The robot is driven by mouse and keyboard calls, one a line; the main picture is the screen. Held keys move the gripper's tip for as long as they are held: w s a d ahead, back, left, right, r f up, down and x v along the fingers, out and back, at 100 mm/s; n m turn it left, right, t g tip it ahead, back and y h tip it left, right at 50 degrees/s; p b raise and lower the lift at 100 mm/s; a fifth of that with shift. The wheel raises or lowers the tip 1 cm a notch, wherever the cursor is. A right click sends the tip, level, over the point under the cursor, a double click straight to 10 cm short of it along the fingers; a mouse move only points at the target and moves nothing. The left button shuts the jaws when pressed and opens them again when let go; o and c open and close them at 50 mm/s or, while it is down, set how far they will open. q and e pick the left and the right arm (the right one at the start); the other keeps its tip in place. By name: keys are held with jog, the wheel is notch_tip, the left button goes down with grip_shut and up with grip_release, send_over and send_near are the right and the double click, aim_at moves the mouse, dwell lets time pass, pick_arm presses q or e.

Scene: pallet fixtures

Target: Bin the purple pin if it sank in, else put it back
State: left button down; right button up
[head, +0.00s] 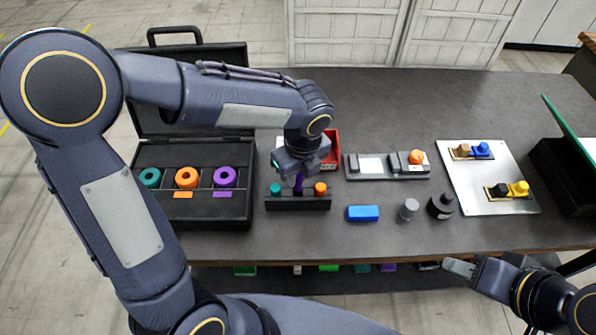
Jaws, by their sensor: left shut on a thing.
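My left gripper (298,174) points down over a black rack (298,204) and is shut on the purple pin (299,184). The pin is upright at the rack's middle position, between a teal pin (276,189) and an orange pin (320,189). I cannot tell whether its lower end is in the rack or just above it. A red bin (331,146) stands behind, partly hidden by my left gripper. My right gripper (460,268) is at the table's front edge, away from the objects; its finger gap is not clear.
An open black case (192,212) at left holds teal, orange and purple rings. A grey fixture (370,167) with an orange knob, a blue block (363,213), a grey cylinder (408,209) and a black bottle (441,206) lie right. A white plate (480,182) bears coloured connectors.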

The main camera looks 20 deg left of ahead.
pick_arm(q)
jog(key=shift+f+b, duration=0.9)
jog(key=shift+f, duration=0.3)
dwell(0.3)
jog(key=c, duration=0.7)
grip_release()
jog(key=shift+c, duration=0.2)
notch_tip(320, 180, up, 9)
jog(key=p, duration=0.8)
jog(key=shift+a, duration=0.1)
